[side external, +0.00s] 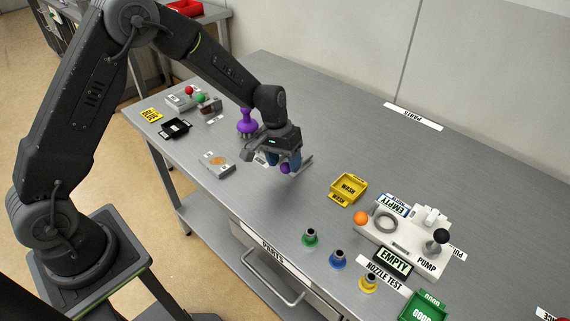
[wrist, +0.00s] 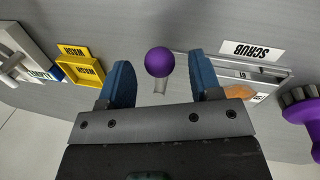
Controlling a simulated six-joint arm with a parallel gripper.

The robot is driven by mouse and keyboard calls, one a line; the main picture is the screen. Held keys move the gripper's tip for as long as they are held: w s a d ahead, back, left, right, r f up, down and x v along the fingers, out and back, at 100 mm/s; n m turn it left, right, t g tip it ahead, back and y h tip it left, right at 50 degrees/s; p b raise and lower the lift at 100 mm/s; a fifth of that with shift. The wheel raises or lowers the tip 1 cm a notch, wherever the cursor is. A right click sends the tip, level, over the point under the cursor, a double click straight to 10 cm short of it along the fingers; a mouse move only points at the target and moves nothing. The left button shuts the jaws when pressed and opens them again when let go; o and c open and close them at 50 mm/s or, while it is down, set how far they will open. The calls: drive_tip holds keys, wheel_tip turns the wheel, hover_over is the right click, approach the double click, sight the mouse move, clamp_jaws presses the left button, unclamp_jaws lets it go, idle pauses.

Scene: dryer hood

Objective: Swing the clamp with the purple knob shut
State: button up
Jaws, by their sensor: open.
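The clamp's purple knob (wrist: 159,62) is a round ball on a short light stem. In the wrist view it lies between the two blue fingers of my gripper (wrist: 162,82), with a gap on each side. My gripper is open around the knob.
A purple brush-like tool (side external: 247,122) stands just behind my gripper. A yellow WASH tray (side external: 349,188) and a white pump fixture (side external: 405,238) with an orange ball are to the right. Green, blue and yellow nozzles stand near the front edge.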

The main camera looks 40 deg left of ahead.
drive_tip(key=shift+d+f, duration=0.15)
drive_tip(key=shift+f, duration=0.55)
drive_tip(key=shift+c, duration=0.4)
clamp_jaws()
